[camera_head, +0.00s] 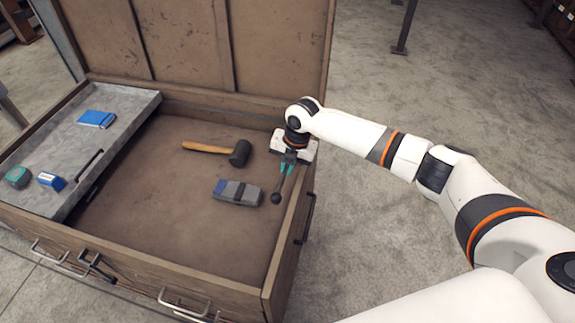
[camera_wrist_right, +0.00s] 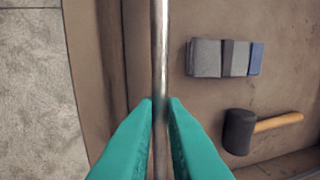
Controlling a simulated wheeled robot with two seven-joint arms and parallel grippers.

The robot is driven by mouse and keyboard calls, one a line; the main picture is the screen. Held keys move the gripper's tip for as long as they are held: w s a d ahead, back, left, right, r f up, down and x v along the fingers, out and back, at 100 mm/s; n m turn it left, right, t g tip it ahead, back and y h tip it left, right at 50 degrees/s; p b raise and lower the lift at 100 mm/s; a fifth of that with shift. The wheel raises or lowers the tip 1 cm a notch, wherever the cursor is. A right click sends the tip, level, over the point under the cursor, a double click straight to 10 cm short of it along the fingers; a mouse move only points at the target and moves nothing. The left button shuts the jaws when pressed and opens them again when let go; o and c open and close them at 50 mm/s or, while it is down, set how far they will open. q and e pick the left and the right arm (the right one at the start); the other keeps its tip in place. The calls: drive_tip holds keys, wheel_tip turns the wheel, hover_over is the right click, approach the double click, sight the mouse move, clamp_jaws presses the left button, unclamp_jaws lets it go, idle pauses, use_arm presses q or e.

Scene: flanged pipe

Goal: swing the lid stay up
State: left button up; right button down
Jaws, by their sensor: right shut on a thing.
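The lid stay (camera_head: 278,187) is a thin metal rod with a dark round knob at its end, by the right wall inside the wooden chest. The chest's lid (camera_head: 190,40) stands open at the back. My right gripper (camera_head: 288,169) has teal fingers, at the chest's right side. In the right wrist view the fingers (camera_wrist_right: 160,105) are shut on the rod (camera_wrist_right: 160,50), which runs up through the picture between them. My left gripper does not show.
A grey tray (camera_head: 75,150) at the chest's left holds a blue pack (camera_head: 97,119), a small blue-and-white box (camera_head: 51,181) and a green roll (camera_head: 17,177). A mallet (camera_head: 215,150) and a grey block with a blue end (camera_head: 237,192) lie on the chest floor, left of the stay.

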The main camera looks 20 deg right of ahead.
drive_tip(key=shift+w+d+r+g+y, duration=0.1)
drive_tip(key=shift+w+r+g+y, duration=0.15)
drive_tip(key=shift+r, duration=0.35)
drive_tip(key=shift+w+d+r+g+y, duration=0.1)
drive_tip(key=shift+r+g+y, duration=0.2)
drive_tip(key=shift+r, duration=0.25)
drive_tip(key=r+g+b, duration=0.1)
drive_tip(key=w+d+r+g+y+b, duration=0.1)
drive_tip(key=w+r+g+y+b, duration=0.1)
drive_tip(key=r+b, duration=0.1)
drive_tip(key=shift+d+m, duration=0.15)
drive_tip(key=shift+m, duration=0.15)
drive_tip(key=shift+d+r, duration=0.1)
drive_tip(key=shift+r, duration=0.35)
